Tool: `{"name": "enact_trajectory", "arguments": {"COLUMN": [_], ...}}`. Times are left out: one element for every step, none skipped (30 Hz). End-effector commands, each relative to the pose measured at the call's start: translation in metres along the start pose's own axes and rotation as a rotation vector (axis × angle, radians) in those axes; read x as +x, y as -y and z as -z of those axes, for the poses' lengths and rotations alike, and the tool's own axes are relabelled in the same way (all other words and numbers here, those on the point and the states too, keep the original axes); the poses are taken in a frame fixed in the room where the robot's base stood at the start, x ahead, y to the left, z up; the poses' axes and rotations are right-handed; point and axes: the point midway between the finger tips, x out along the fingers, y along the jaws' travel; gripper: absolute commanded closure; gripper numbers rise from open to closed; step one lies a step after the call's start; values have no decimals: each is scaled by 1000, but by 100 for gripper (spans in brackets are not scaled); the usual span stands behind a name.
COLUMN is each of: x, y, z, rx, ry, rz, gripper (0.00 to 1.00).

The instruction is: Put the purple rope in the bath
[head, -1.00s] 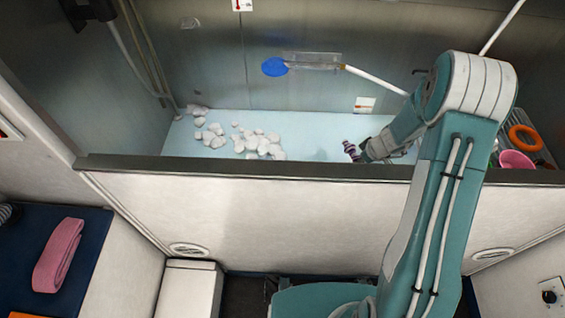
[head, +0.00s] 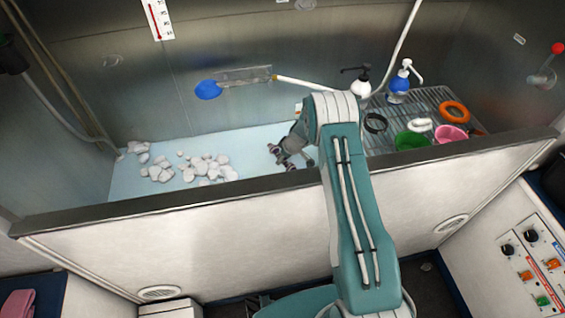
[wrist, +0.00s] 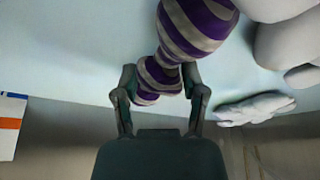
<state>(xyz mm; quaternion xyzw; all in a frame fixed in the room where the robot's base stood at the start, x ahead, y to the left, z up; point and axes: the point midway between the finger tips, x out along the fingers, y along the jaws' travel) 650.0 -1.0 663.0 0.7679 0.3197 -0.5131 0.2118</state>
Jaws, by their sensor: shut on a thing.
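The purple rope (wrist: 190,28), striped purple and pale grey with knotted bulges, is held between the fingers of my gripper (wrist: 160,82) in the wrist view. It extends away from the fingers past the top of that view. In the head view my gripper (head: 285,157) is inside the bath (head: 220,232), beyond its near wall and low over the pale blue floor. The rope is small and hard to make out there. I cannot tell whether it touches the floor.
White foam lumps (head: 205,168) lie on the bath floor, left of my gripper. A blue-headed brush (head: 208,90) is on the back wall. A rack on the right holds pump bottles (head: 398,85), an orange ring (head: 453,110) and green (head: 411,139) and pink items. The bath's near rim (head: 180,203) is raised.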

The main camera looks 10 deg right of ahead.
Motion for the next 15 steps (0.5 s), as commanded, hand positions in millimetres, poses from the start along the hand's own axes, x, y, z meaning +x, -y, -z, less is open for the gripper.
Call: {"name": "enact_trajectory", "arguments": {"x": [8,13,18,23,26,28,29,29,29,29,29,29,29,29,30], "y": [1,1,0,0,0,0,0,0,0,0,0,0,0,0,0], "z": [-2,-5,-7,-9,-11,-11,-11,-11,-11,-11,-11,-11,-11,-12,-12], "rx": [0,1,2,1,1,0,0,0,0,0,0,0,0,0,0], "ry": [2,2,2,2,2,1,0,0,-1,-1,0,0,0,0,0], "rz": [2,3,2,2,2,0,0,-1,-1,-1,-1,-1,0,0,0], "gripper": [97,97,97,97,97,97,97,96,97,97,97,97,97,97,97]}}
